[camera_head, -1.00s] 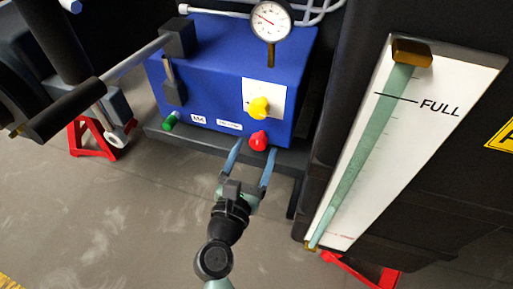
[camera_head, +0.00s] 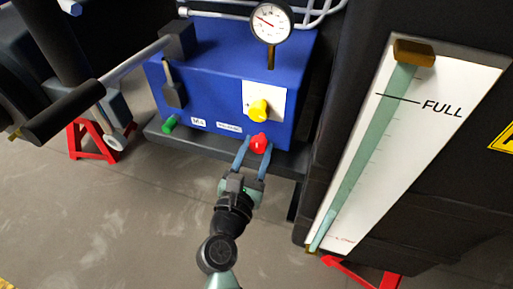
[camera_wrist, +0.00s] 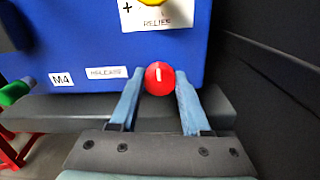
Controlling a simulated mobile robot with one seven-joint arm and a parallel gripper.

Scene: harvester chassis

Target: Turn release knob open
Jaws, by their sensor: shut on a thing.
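The blue box (camera_head: 225,75) carries a red knob (camera_head: 259,142) low on its front face, a yellow knob (camera_head: 258,109) on a white plate above it, and a green knob (camera_head: 169,123) at the lower left. A label beside the red knob seems to read "RELEASE" (camera_wrist: 107,72). My gripper (camera_head: 253,147) reaches up from below, its blue fingers on either side of the red knob. In the wrist view the red knob (camera_wrist: 159,78) sits between the fingertips, and my gripper is shut on it.
A pressure gauge (camera_head: 271,22) stands on top of the box. A dark ledge (camera_head: 285,162) runs beneath the box. A tall level gauge marked FULL (camera_head: 365,150) is on the dark panel at right. A black-gripped lever (camera_head: 65,108) juts out at left. Open floor lies below.

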